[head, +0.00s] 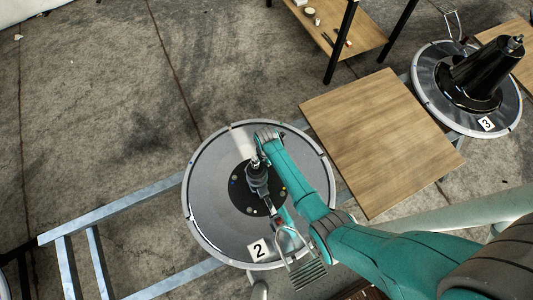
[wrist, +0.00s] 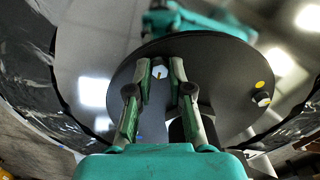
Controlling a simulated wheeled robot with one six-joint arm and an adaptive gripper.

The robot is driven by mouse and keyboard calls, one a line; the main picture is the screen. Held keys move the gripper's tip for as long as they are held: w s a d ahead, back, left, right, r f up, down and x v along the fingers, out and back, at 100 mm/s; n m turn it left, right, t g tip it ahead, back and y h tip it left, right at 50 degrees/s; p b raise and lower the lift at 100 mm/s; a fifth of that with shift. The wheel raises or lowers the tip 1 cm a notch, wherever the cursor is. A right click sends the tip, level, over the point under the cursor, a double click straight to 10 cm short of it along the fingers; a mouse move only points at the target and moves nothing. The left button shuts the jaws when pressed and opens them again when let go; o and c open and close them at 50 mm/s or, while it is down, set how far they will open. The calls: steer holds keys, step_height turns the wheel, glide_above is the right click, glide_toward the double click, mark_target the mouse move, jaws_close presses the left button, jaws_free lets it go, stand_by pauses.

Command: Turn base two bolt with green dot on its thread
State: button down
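Base two is a shiny grey disc (head: 205,205) marked with a 2 label (head: 258,250). A round black plate (head: 238,192) sits at its middle, with small coloured dots too small to read in the head view. In the wrist view, my gripper (wrist: 161,69) is open over the black plate (wrist: 215,70), one finger on each side of a pale hex bolt (wrist: 158,72) with a small orange mark. I cannot tell whether the fingers touch it. Another bolt (wrist: 263,99) stands to the right beside a yellow dot (wrist: 260,84). I cannot make out a green dot.
A wooden board (head: 375,140) lies to the right. Base three (head: 428,90) carries a black column (head: 480,75). A wooden shelf (head: 345,30) stands at the back. Metal rails (head: 110,208) run left; open floor lies beyond.

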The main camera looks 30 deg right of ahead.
steer(key=shift+m, duration=0.3)
steer(key=m, duration=1.1)
steer(key=shift+m, duration=0.4)
steer(key=m, duration=1.2)
steer(key=shift+m, duration=0.3)
steer(key=c, duration=1.1)
jaws_free()
steer(key=shift+o, duration=0.2)
